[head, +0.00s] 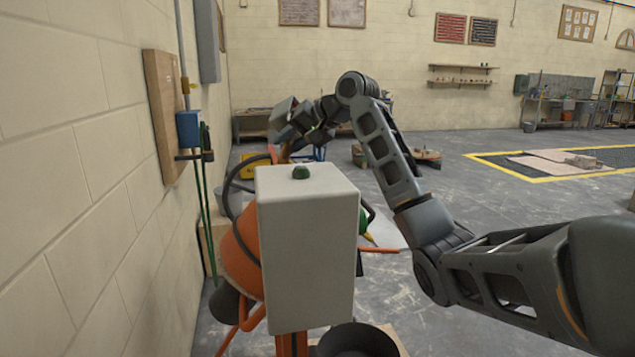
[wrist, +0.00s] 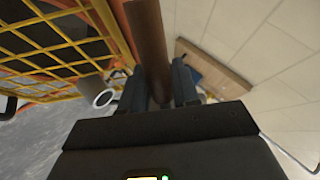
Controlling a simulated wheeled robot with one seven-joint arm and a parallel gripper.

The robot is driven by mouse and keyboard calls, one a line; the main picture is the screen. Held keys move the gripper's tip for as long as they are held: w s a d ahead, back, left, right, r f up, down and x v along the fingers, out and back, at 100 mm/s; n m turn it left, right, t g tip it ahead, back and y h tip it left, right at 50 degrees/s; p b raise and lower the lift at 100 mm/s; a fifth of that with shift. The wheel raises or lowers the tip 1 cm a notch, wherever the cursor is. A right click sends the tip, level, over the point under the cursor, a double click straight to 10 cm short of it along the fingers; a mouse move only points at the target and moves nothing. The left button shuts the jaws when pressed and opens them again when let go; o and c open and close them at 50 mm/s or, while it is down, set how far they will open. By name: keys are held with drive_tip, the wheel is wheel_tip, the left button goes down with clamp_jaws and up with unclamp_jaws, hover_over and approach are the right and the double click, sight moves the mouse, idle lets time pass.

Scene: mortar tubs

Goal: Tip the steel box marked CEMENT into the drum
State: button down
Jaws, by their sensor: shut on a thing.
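My gripper (wrist: 159,78) is shut on a brown bar (wrist: 149,35), which runs up between its two fingers in the wrist view. I cannot tell whether this bar is part of the steel box. No CEMENT marking is readable in either view, and I cannot pick out the steel box for certain. In the head view my arm reaches over to the far side of the mixer, where the gripper is small and its fingertips are unclear. The orange drum (head: 240,258) is partly hidden behind a pale grey housing (head: 307,250) with a green button. Its mouth is not visible.
A yellow grille (wrist: 65,45) lies close to the left of my gripper. A block wall (head: 70,190) with a wooden board (head: 163,115) and blue box (head: 188,130) stands close on the left. A dark round tub (head: 357,340) is in front. Open floor lies right.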

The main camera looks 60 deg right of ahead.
drive_tip(key=shift+w+r+g+p, duration=0.15)
drive_tip(key=shift+g+p, duration=0.35)
drive_tip(key=shift+p, duration=0.65)
drive_tip(key=g+p, duration=0.1)
drive_tip(key=p, duration=0.2)
drive_tip(key=g+p, duration=0.1)
drive_tip(key=p, duration=0.2)
drive_tip(key=shift+w+f+g, duration=0.1)
drive_tip(key=shift+f+g, duration=0.2)
drive_tip(key=shift+f, duration=0.1)
drive_tip(key=p, duration=0.1)
drive_tip(key=g+p, duration=0.1)
drive_tip(key=p, duration=0.1)
drive_tip(key=shift+w+a+f+g, duration=0.1)
drive_tip(key=shift+w+f+g, duration=0.15)
drive_tip(key=shift+w+g, duration=0.05)
drive_tip(key=shift+w+f+g+h, duration=0.1)
drive_tip(key=shift+w+g+h, duration=0.2)
drive_tip(key=shift+w+r+n+g, duration=0.3)
drive_tip(key=shift+w+g, duration=0.25)
drive_tip(key=shift+g, duration=0.15)
drive_tip(key=shift+w+f+g, duration=0.3)
drive_tip(key=shift+w+g, duration=0.3)
drive_tip(key=shift+g, duration=0.2)
drive_tip(key=shift+w+a+r+g+h, duration=0.15)
drive_tip(key=shift+w+g, duration=0.45)
drive_tip(key=shift+g, duration=0.3)
drive_tip(key=shift+w+r+g+h, duration=0.15)
drive_tip(key=shift+w+g, duration=0.45)
drive_tip(key=shift+g, duration=0.3)
